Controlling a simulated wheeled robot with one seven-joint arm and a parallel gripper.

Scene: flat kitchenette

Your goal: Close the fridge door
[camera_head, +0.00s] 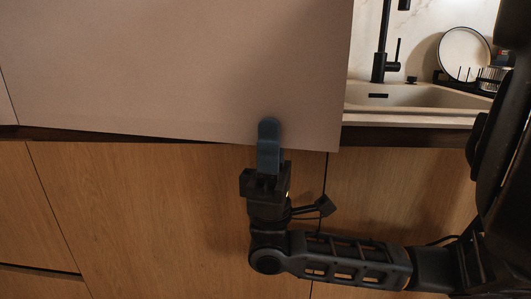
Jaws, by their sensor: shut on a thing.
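The fridge door (180,65) is a large plain pinkish-beige panel filling the upper left of the head view. Its lower edge slants down to the right, and its lower right corner overlaps the dark counter edge, so it seems to stand out from the front. My gripper (268,145) reaches up from below to this lower edge, left of the corner. One dark blue finger lies over the front face of the door. The other finger is hidden, apparently behind the panel. The jaws are shut on the door edge. The fridge interior is not visible.
Wooden cabinet fronts (140,215) lie below the door, close behind my arm. Right of the door are a sink (420,96), a black faucet (381,50) and a rack with a round plate (463,54). My arm comes in from the lower right.

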